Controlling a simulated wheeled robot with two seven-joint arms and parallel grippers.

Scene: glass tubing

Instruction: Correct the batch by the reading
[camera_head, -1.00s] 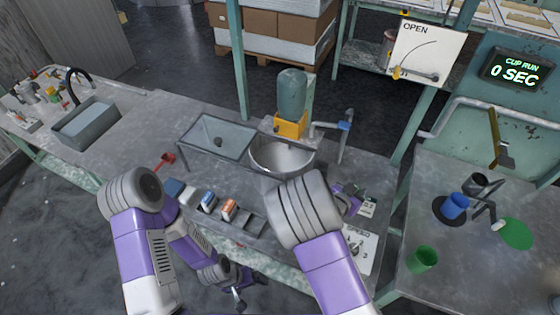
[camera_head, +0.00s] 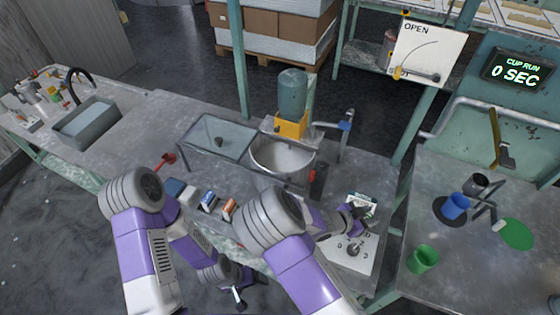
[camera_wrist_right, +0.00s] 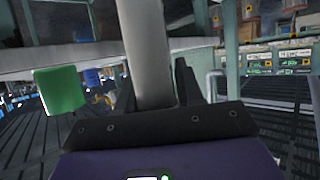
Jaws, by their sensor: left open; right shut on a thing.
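A steel mixing bowl (camera_head: 283,158) stands under a green-grey motor (camera_head: 292,90) on a yellow mount. A display (camera_head: 517,71) reads "CUP RUN 0 SEC". A blue cup (camera_head: 455,206) is on a dark round base at the right table; a green cup (camera_head: 423,259) is nearer. A white dial panel (camera_head: 340,257) with a grey knob (camera_head: 353,249) lies on the bench's front right. My right gripper (camera_head: 358,214) is just behind the knob, shut on a pale grey rod (camera_wrist_right: 148,55), partly hidden in the head view. My left gripper (camera_head: 238,296) is open, low in front of the bench.
A board marked "OPEN" (camera_head: 428,50) has a lever. A glass-sided tank (camera_head: 217,137) stands left of the bowl. A red scoop (camera_head: 165,161) and small packets, one blue-labelled (camera_head: 208,200), lie along the bench.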

